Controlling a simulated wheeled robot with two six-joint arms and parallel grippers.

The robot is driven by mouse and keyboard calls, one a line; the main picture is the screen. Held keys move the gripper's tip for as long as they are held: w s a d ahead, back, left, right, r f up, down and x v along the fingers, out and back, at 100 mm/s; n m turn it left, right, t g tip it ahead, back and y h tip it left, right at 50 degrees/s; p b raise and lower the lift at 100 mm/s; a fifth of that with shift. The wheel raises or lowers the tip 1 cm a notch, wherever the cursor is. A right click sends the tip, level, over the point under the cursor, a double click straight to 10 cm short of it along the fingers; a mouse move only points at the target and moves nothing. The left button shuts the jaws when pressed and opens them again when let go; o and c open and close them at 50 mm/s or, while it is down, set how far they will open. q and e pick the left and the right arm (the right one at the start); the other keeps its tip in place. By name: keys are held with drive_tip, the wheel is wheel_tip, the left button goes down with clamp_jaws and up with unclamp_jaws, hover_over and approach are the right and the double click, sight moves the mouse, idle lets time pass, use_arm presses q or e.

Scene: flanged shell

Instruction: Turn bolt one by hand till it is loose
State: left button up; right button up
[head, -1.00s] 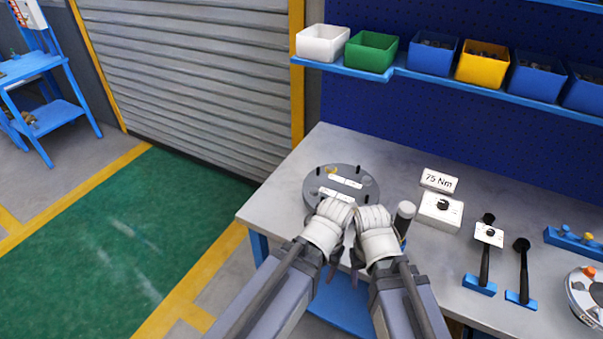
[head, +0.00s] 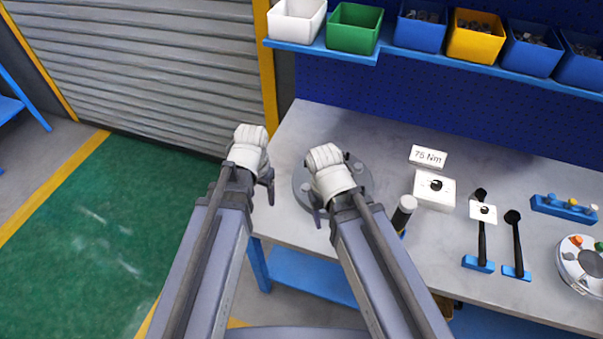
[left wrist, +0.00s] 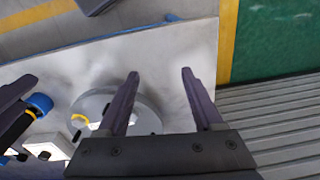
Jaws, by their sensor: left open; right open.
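The flanged shell (head: 303,192) is a grey round disc on the bench, mostly hidden under my right gripper in the head view. A few bolt heads show near its rim. In the left wrist view the shell (left wrist: 150,118) lies partly behind one finger, with a yellow-ringed bolt (left wrist: 80,121) at its edge. I cannot tell which bolt is bolt one. My left gripper (head: 252,165) is open and empty, left of the shell above the bench's left end; its fingers (left wrist: 160,72) are apart. My right gripper (head: 330,185) is open above the shell; its fingertips are largely hidden.
The bench (head: 300,125) is clear behind the shell. To the right stand a white-capped upright tool (head: 405,208), a white box (head: 434,188), a "75 Nm" sign (head: 428,157), black-handled tools (head: 516,245) and a round dial device (head: 580,260). Bins (head: 355,27) line the shelf.

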use_arm(q)
drive_tip(key=w+d+r+m, duration=0.1)
drive_tip(key=w+d+m, duration=0.2)
drive_tip(key=w+m, duration=0.3)
drive_tip(key=m, duration=1.1)
approach(306, 186)
drive_tip(key=shift+a+f+p, duration=0.15)
drive_tip(key=shift+a+p, duration=0.3)
drive_tip(key=shift+a, duration=0.1)
drive_tip(key=shift+w+d+m, duration=0.1)
drive_tip(key=shift+d+m, duration=0.35)
drive_tip(key=shift+m, duration=0.45)
drive_tip(key=shift+f, duration=0.15)
wheel_tip(306, 186, down, 8)
drive_tip(key=b, duration=0.8)
drive_tip(key=shift+r, duration=0.2)
clamp_jaws()
